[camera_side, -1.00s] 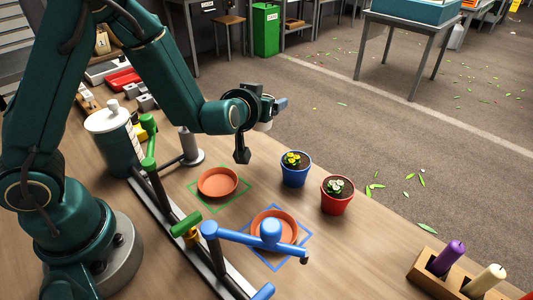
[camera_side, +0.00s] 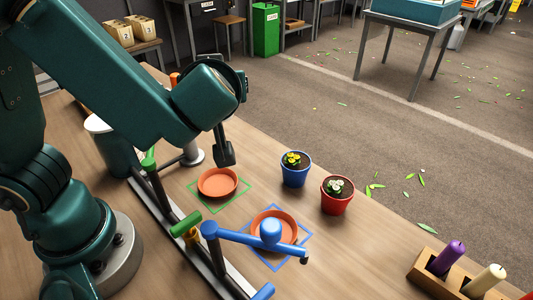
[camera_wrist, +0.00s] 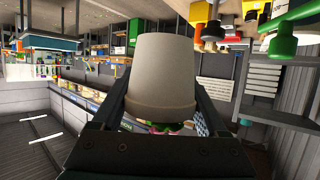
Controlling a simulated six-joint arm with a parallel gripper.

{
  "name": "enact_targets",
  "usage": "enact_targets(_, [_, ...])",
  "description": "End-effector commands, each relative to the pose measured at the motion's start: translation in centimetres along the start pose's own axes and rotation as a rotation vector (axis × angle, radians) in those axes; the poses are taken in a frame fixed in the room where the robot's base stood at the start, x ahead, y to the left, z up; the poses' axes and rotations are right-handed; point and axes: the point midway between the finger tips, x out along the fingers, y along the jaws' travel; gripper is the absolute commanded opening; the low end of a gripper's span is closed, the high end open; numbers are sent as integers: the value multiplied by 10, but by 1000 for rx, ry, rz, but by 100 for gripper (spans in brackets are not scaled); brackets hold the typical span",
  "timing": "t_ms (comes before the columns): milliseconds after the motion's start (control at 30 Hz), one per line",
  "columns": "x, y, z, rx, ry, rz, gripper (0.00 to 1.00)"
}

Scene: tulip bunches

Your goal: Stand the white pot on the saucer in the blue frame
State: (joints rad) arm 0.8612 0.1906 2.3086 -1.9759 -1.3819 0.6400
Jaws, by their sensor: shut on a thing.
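The white pot (camera_wrist: 162,65) fills the middle of the wrist view, its rim towards the camera and its base away, with pink flowers and green leaves (camera_wrist: 162,127) just showing below the rim. My gripper (camera_wrist: 162,95) is shut on it, one finger on each side. In the side view my arm hides the pot and most of the gripper. A terracotta saucer (camera_side: 289,222) lies inside the blue frame (camera_side: 309,241) on the table. It looks empty, though a blue tap-like bar (camera_side: 240,236) partly covers it.
Another terracotta saucer (camera_side: 218,183) lies in a green frame (camera_side: 235,200). A blue pot (camera_side: 295,175) and a red pot (camera_side: 337,203) with flowers stand near the table edge. A candle block (camera_side: 435,280) is at the right front. A green post (camera_side: 150,165) rises at the left.

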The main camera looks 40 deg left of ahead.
Motion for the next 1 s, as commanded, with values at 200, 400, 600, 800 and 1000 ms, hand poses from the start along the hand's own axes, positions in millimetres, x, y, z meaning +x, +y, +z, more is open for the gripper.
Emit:
enact_targets(200, [-4, 22, -3, 27, 1, 76, 14])
enact_targets(400, [8, 90, -1, 136, -1, 316, 14])
enact_targets(600, [38, 114, 20, 192, -4, 441, 14])
enact_targets(800, [71, 113, 39, 204, -6, 480, 14])
enact_targets(1000, [101, 96, 45, 182, -3, 438, 14])
